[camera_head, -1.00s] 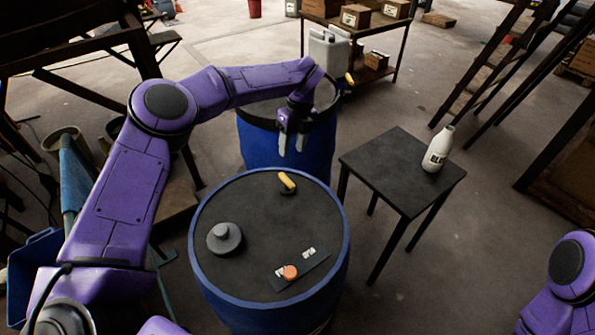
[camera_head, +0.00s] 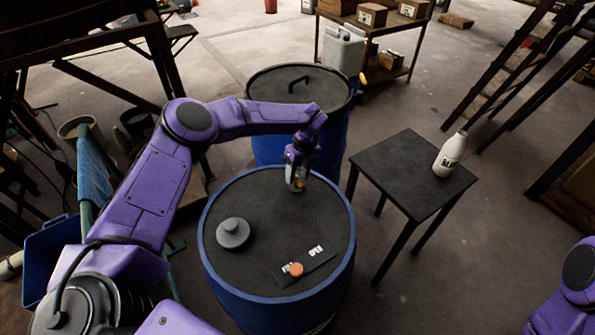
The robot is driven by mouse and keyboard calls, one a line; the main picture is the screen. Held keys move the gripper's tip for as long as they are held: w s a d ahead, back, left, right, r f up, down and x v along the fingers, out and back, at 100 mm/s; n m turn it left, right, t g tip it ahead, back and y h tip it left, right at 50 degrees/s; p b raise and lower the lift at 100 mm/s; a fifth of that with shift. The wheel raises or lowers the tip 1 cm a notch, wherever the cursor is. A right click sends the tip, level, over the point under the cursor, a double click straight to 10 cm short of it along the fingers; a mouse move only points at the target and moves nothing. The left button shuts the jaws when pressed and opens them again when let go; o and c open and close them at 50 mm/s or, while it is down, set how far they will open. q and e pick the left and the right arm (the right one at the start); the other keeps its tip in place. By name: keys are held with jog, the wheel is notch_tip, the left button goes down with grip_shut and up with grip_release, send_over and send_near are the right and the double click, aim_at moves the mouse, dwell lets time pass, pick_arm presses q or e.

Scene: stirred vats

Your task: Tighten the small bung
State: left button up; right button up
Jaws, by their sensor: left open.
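A blue drum (camera_head: 207,255) with a dark top stands in front of me. On its top is a small yellow piece (camera_head: 299,183), perhaps the small bung; it is mostly hidden by my left gripper (camera_head: 296,186). My left gripper points down over this piece with its fingers apart, at the drum's far side. I cannot tell whether the fingers touch it. A larger grey round cap (camera_head: 233,233) sits on the drum top at the left. Only part of my right arm shows at the lower right; its gripper is out of view.
An orange knob (camera_head: 296,269) sits on a dark labelled plate (camera_head: 318,262) on the drum. A second blue drum (camera_head: 262,148) with a handled lid stands behind. A dark table (camera_head: 400,175) with a white bottle (camera_head: 449,155) stands at right. Floor between table and ladder is clear.

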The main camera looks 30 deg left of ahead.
pick_arm(q)
grip_shut()
jog(key=shift+m, duration=0.3)
jog(key=shift+f+m+b, duration=0.15)
jog(key=shift+m+b, duration=0.95)
jog(key=shift+m, duration=0.1)
jog(key=m+b, duration=0.1)
jog(key=m, duration=0.2)
jog(key=shift+d+m+t+y, duration=0.1)
jog(key=shift+m+t+y, duration=0.2)
jog(key=shift+t+y, duration=0.1)
jog(key=m, duration=0.2)
jog(key=shift+s+m+t+b, duration=0.1)
jog(key=shift+m+t+b, duration=0.2)
jog(key=shift+m+b, duration=0.1)
jog(key=m, duration=0.2)
jog(key=shift+r+m, duration=0.2)
jog(key=shift+m, duration=0.2)
jog(key=m, duration=0.3)
jog(key=m+t+p, duration=0.1)
jog(key=m, duration=0.1)
jog(key=shift+m+t, duration=0.3)
jog(key=shift+m, duration=0.1)
